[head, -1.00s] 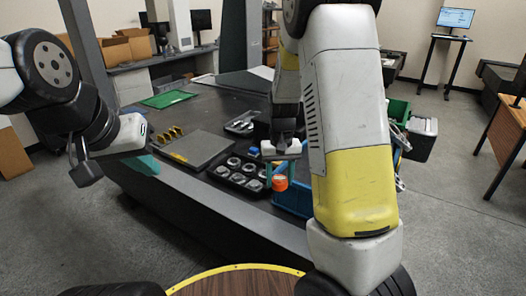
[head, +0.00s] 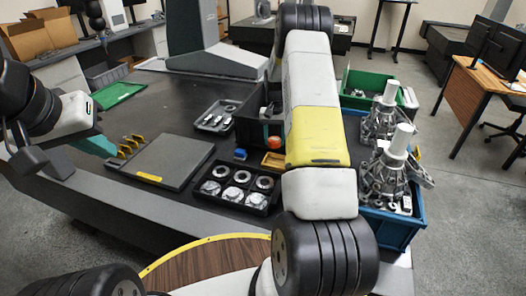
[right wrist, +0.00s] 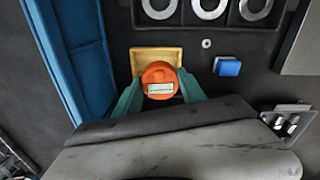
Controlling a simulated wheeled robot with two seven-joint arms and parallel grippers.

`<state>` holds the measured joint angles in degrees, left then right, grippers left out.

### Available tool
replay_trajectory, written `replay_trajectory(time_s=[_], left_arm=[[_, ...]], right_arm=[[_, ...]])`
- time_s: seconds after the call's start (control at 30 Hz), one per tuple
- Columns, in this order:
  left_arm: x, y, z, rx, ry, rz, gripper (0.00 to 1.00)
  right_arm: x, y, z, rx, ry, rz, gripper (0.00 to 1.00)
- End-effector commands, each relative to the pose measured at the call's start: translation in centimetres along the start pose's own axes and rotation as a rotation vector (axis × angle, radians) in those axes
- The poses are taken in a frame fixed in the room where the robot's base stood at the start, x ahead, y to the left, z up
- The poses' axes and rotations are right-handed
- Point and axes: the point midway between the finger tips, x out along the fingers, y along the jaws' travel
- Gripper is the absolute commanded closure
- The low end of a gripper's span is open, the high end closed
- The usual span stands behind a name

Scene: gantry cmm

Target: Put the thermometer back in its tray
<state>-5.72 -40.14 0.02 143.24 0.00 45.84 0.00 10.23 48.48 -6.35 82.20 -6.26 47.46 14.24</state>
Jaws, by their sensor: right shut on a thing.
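The thermometer, an orange round body with a pale display, is between the teal fingers of my right gripper (right wrist: 160,92). The right wrist view shows the thermometer (right wrist: 159,80) overlapping the near part of a small yellow-tan tray (right wrist: 150,53); the gap in height is unclear. In the head view the thermometer (head: 273,143) appears just behind the tray (head: 272,160), beside my right arm, which hides most of the gripper. My left gripper (head: 97,145) is at the left, over the table's edge, away from the tray; its opening is unclear.
A black tray of metal rings (head: 238,205) and a small blue block (head: 240,154) sit near the small tray. A grey plate (head: 160,162) lies to the left. A blue bin (head: 402,233) with metal castings stands at the right. Dark table is clear behind the plate.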

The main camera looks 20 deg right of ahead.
Motion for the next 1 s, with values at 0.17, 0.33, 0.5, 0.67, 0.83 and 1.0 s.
replay_trajectory(time_s=[0.17, 0.33, 0.5, 0.67, 0.83, 1.0], left_arm=[[0.0, 0.0, 0.0, 0.000, 0.000, 0.000, 1.00], [0.0, 0.0, 0.0, 0.000, 0.000, 0.000, 1.00], [0.0, 0.0, 0.0, 0.000, 0.000, 0.000, 1.00], [0.0, 0.0, 0.0, 0.000, 0.000, 0.000, 1.00], [0.0, 0.0, 0.0, 0.000, 0.000, 0.000, 1.00], [0.0, 0.0, 0.0, 0.000, 0.000, 0.000, 1.00]], right_arm=[[2.1, 1.3, -1.3, 0.046, -0.002, -0.008, 1.00], [5.4, 1.2, -1.3, 0.047, -0.003, -0.009, 1.00], [7.2, 1.2, -1.4, 0.047, 0.000, -0.010, 1.00], [8.7, 1.2, -1.3, 0.046, -0.002, -0.009, 1.00], [10.9, 1.2, -1.3, 0.045, -0.001, -0.009, 1.00], [11.0, 1.1, -1.4, 0.045, 0.001, -0.009, 1.00]])
